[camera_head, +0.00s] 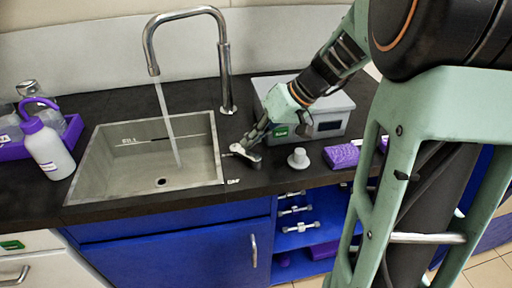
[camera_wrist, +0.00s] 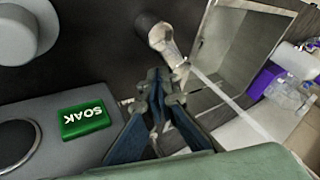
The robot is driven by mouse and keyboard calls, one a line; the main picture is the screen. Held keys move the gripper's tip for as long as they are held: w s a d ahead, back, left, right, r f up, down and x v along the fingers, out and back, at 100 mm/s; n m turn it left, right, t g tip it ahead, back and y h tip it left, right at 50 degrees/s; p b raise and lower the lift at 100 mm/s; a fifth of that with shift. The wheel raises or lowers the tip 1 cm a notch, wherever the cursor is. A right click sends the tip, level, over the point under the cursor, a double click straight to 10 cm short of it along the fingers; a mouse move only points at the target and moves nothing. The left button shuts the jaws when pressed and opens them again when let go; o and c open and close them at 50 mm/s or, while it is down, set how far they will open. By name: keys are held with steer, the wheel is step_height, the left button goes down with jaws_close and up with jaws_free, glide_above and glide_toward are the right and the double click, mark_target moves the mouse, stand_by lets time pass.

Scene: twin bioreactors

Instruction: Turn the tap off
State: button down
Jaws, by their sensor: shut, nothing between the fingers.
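A tall chrome tap (camera_head: 226,70) stands behind the sink (camera_head: 88,165), and a stream of water (camera_head: 171,125) runs from its spout into the basin. A small metal lever (camera_head: 246,153) lies on the counter at the sink's right edge, near an "OFF" marking. In the wrist view, a rounded metal piece that looks like this lever (camera_wrist: 160,38) lies just beyond my fingertips. My gripper (camera_head: 254,138) is shut and empty, pointing down close behind the lever. In the wrist view my gripper (camera_wrist: 160,82) shows its fingertips close together. I cannot tell whether they touch the lever.
A grey box (camera_head: 333,104) with a green "SOAK" button (camera_wrist: 85,119) stands right beside my gripper. A white round knob (camera_head: 298,159) and a purple block (camera_head: 341,156) sit on the counter to the right. A white bottle (camera_head: 48,150) and a purple tray (camera_head: 15,150) stand left of the sink.

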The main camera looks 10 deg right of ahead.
mark_target(235, 150)
steer(key=shift+s+a+f+b, duration=0.15)
steer(key=shift+s+a+b, duration=0.05)
steer(key=shift+a+b, duration=0.75)
steer(key=shift+s+a+n+g+b, duration=0.2)
steer(key=shift+a+n+g+b, duration=0.2)
steer(key=shift+n, duration=0.4)
steer(key=shift+s+a, duration=0.15)
steer(key=shift+s, duration=0.05)
steer(key=shift+s+a+n+g+y+b, duration=0.2)
steer(key=shift+n+g+y+b, duration=0.1)
steer(key=shift+n+g, duration=0.3)
stand_by(1.0)
steer(key=shift+r, duration=0.2)
